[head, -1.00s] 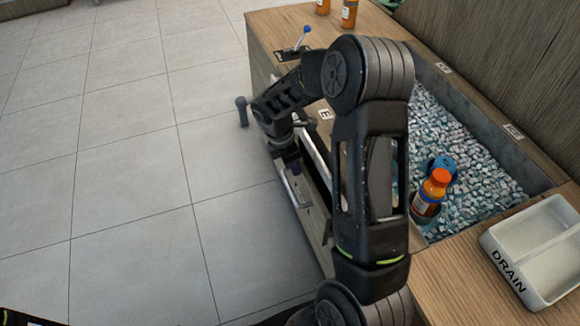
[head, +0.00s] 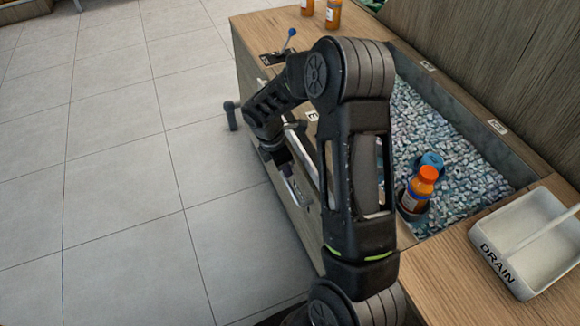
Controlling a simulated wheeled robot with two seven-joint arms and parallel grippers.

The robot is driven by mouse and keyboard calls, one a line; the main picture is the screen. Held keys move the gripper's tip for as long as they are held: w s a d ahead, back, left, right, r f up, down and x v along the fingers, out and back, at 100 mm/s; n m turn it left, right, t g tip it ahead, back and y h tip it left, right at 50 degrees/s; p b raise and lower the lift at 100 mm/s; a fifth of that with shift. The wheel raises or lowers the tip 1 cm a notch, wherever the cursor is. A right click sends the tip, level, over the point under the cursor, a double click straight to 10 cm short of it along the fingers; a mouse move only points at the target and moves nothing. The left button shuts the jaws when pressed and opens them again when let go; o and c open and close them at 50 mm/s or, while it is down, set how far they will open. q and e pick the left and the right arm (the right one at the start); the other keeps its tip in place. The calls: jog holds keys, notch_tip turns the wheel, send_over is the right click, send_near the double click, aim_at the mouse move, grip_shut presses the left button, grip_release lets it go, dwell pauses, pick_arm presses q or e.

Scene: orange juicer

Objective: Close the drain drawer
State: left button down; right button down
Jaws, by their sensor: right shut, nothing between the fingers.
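The drain drawer (head: 309,207) is low in the front of the wooden counter, mostly hidden behind my right arm. Only a strip of its front shows, so I cannot tell how far out it stands. My right gripper (head: 296,193) points down at the drawer front, shut and empty. It overlaps the place of the drawer's handle in the picture; I cannot tell whether it touches. My left gripper is not in view.
A white tray (head: 493,272) marked DRAIN sits on the counter at right. An orange-capped bottle (head: 417,190) and a blue-capped one stand in the ice bin (head: 470,165). A blue-knobbed lever (head: 290,37) rises at the back left. Tiled floor at left is clear.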

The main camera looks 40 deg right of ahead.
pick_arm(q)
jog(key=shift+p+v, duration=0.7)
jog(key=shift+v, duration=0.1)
pick_arm(e)
jog(key=a+v, duration=0.2)
jog(key=v, duration=0.8)
jog(key=shift+w, duration=0.35)
pick_arm(q)
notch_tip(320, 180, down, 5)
jog(key=b, duration=0.5)
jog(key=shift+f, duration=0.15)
pick_arm(e)
jog(key=shift+w+a+f+g+h, duration=0.2)
jog(key=shift+w+a+g+h, duration=0.1)
jog(key=shift+a+h, duration=0.4)
jog(key=shift+d, duration=0.15)
